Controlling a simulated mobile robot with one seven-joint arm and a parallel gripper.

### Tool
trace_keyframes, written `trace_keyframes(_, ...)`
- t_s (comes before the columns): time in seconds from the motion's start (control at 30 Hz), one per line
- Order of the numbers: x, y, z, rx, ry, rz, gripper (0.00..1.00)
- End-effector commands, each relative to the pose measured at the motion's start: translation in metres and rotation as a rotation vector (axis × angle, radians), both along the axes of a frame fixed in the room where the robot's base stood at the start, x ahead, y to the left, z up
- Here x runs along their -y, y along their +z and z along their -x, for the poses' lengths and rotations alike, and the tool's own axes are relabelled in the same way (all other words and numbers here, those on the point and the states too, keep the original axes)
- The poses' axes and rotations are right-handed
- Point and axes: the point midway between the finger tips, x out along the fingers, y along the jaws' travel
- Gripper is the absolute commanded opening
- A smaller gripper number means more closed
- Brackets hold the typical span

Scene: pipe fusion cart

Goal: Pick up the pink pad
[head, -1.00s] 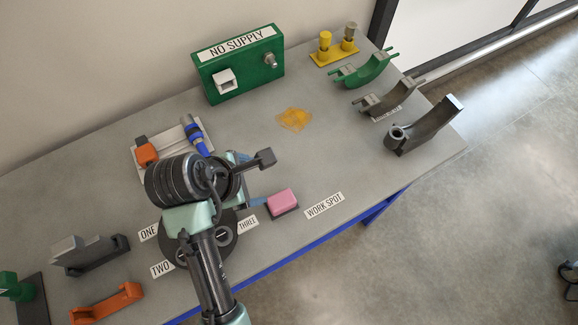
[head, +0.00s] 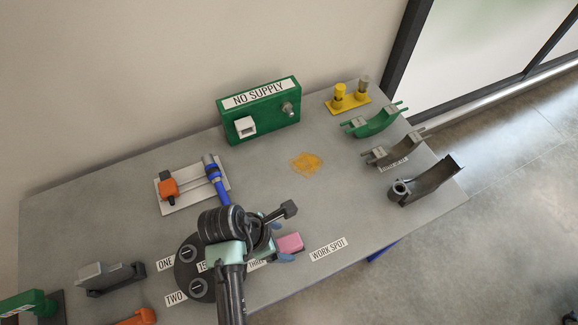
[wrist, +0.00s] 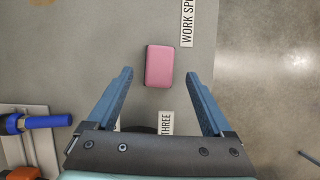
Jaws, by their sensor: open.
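The pink pad (head: 290,243) is a small rounded block lying on the grey table, left of the WORK SPOT label. In the wrist view the pad (wrist: 159,66) lies ahead of my gripper (wrist: 163,75), between the lines of its two blue fingers and slightly left of centre. My gripper is open and empty, and the fingers are apart from the pad. In the head view my gripper (head: 276,240) is beside the pad on its left, partly hidden by my arm.
A dark round plate (head: 187,268) with labelled sockets sits left of my arm. A WORK SPOT label (head: 328,249) lies right of the pad. A green NO SUPPLY box (head: 262,117) stands at the back. Grey and green curved brackets (head: 424,181) stand at the right.

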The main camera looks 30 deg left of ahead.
Motion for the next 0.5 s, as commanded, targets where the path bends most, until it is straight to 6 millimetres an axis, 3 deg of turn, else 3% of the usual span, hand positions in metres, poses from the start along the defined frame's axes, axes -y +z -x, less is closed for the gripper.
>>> trace_keyframes(0.3,0.01,-0.036,-0.011,-0.003,-0.002,0.002,0.85)
trace_keyframes(0.5,0.013,-0.047,-0.015,-0.001,-0.001,-0.001,0.85)
